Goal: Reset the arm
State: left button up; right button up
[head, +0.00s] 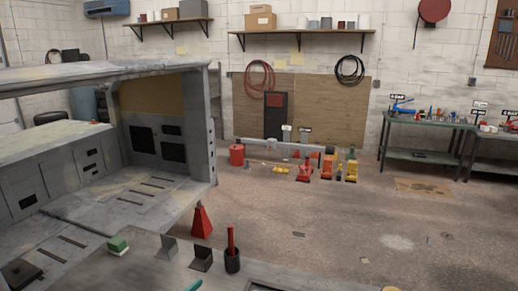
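Neither of my grippers nor my arms shows in the head view, so their pose and whether they hold anything cannot be seen. A worn grey metal frame (200,135) with slotted panels fills the left side. In front of it, a grey bench top (145,270) runs along the bottom edge. On it are a green and white block (118,245), a grey angled bracket (168,246), a dark angled bracket (201,259) and a black cup (232,263) with a red handle (231,238) standing in it.
A red stand (201,221) is behind the bench top, by the frame. Red and yellow jacks (302,171) stand near the back wall. A green workbench (428,120) with tools is at the right. The concrete floor (340,220) between is mostly clear.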

pick_arm(q)
jog(key=s+a+f+n+g+y, duration=0.2)
jog(key=s+a+f+g+y, duration=0.15)
jog(key=s, duration=0.55)
jog(key=s+a+f+n+g+y, duration=0.2)
jog(key=s+a+f+g+y, duration=0.15)
jog(key=s, duration=0.55)
jog(key=s+a+f+n+g+y, duration=0.2)
jog(key=s+f+g+y, duration=0.2)
jog(key=s, duration=0.6)
notch_tip(320, 180, down, 36)
jog(key=s+g+b, duration=0.2)
jog(key=b, duration=0.8)
jog(key=s+a+f+b, duration=0.1)
jog(key=s+f+b, duration=0.2)
jog(key=s+f, duration=0.5)
jog(key=s+a+f+g+b, duration=0.1)
jog(key=s+f+b, duration=0.3)
jog(key=s+f, duration=0.4)
notch_tip(320, 180, down, 7)
jog(key=shift+a+f+m, duration=0.1)
jog(key=shift+a+m, duration=0.3)
jog(key=shift+a, duration=0.25)
jog(key=shift+s, duration=0.1)
